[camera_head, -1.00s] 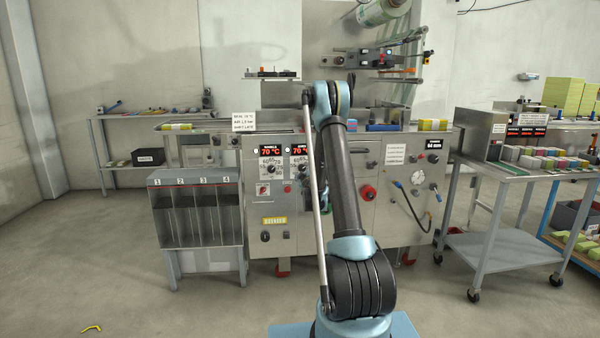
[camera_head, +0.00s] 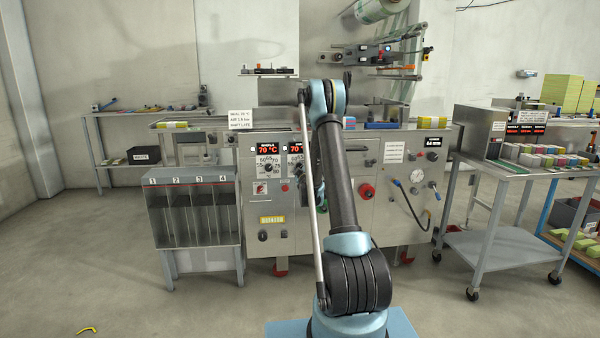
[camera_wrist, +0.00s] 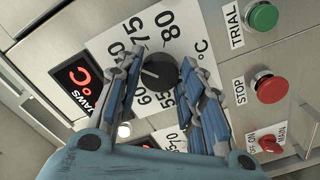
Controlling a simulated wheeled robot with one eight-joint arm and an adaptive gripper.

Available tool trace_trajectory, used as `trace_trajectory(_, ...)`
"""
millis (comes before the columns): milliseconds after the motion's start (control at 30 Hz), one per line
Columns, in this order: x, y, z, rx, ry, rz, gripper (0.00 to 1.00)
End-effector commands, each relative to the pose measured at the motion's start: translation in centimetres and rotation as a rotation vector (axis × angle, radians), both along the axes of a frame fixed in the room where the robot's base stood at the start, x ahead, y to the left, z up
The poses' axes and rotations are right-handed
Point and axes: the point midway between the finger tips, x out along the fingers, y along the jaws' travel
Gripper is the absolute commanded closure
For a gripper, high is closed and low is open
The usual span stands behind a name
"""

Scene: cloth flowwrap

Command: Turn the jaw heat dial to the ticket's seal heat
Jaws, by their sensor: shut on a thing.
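The jaw heat dial (camera_wrist: 157,67) is a black knob on a white scale plate (camera_wrist: 117,47) marked from 55 to 80 °C in the wrist view. My gripper (camera_wrist: 157,75) has its two blue-grey fingers on either side of the knob and is shut on it. A pale mark shows on the knob's left side, but the fingers cover nearby numbers. The red-lit JAWS display (camera_wrist: 80,80) is partly hidden and its digits are cut off. In the head view the ticket (camera_head: 240,119) stands on the machine; its top line starts with SEAL, its number is too blurred to read surely.
Beside the dial are a green TRIAL button (camera_wrist: 263,17), a red STOP button (camera_wrist: 269,87) and a MAIN switch (camera_wrist: 268,145). Another dial (camera_head: 267,168) is left of my arm in the head view. A numbered bin rack (camera_head: 195,215) and a cart (camera_head: 500,250) flank the machine.

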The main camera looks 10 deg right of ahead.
Motion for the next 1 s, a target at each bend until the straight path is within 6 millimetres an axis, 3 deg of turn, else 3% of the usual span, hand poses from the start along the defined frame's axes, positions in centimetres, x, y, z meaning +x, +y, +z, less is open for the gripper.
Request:
trace_trajectory(533,-0.01,-0.21,0.02,-0.08,0.001,-0.001,0.88)
trace_trajectory(567,-0.02,-0.22,0.02,-0.08,0.001,-0.001,0.58)
trace_trajectory(633,-0.01,-0.19,0.02,-0.08,0.001,-0.001,0.44)
trace_trajectory(1000,-0.17,-0.11,0.01,-0.08,0.001,0.001,0.44)
